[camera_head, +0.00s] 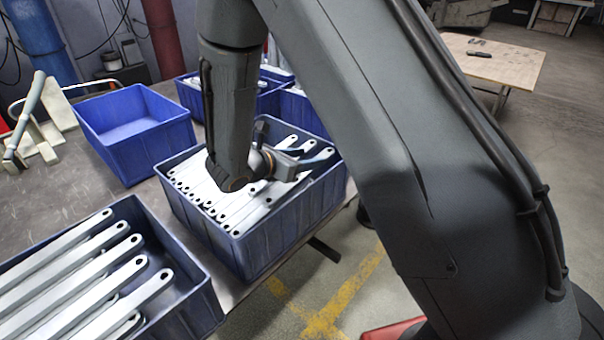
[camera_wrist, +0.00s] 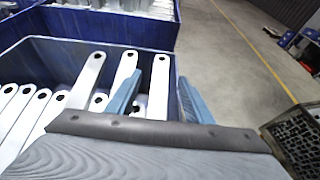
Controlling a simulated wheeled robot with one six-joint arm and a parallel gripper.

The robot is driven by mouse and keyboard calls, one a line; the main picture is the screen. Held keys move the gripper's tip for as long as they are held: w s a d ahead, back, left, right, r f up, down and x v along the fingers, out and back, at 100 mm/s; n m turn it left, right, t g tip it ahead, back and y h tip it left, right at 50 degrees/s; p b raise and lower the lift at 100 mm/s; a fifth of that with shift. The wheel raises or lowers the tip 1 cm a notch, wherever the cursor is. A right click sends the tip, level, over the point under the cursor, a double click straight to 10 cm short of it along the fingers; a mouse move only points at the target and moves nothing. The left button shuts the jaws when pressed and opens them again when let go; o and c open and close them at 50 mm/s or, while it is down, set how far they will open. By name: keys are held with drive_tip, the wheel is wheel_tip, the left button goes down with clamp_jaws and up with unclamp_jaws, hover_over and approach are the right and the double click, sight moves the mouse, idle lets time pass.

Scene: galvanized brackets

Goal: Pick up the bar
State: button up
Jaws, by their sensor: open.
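Pale galvanized bars with a hole near the end lie side by side in a blue bin (camera_head: 290,232) in the middle of the head view. My gripper (camera_head: 300,160) is over the right part of this bin, low among the bar ends. In the wrist view my gripper (camera_wrist: 160,98) is open, with two blue-grey fingers. One bar (camera_wrist: 159,85) shows between the fingers, and another bar (camera_wrist: 124,68) shows just left of the left finger. I cannot tell whether the fingers touch any bar. My arm hides part of the bin in the head view.
Another blue bin with long bars (camera_head: 190,310) stands at the front left. An empty blue bin (camera_head: 135,130) stands behind on the grey table (camera_head: 60,190). More blue bins stand at the back. A wooden table (camera_head: 500,62) is at the far right, with open floor before it.

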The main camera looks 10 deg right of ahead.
drive_tip(key=shift+f+p+x, duration=0.25)
drive_tip(key=shift+p+x, duration=0.65)
drive_tip(key=shift+x, duration=1.45)
drive_tip(key=shift+s, duration=0.1)
drive_tip(key=shift+c, duration=0.2)
clamp_jaws()
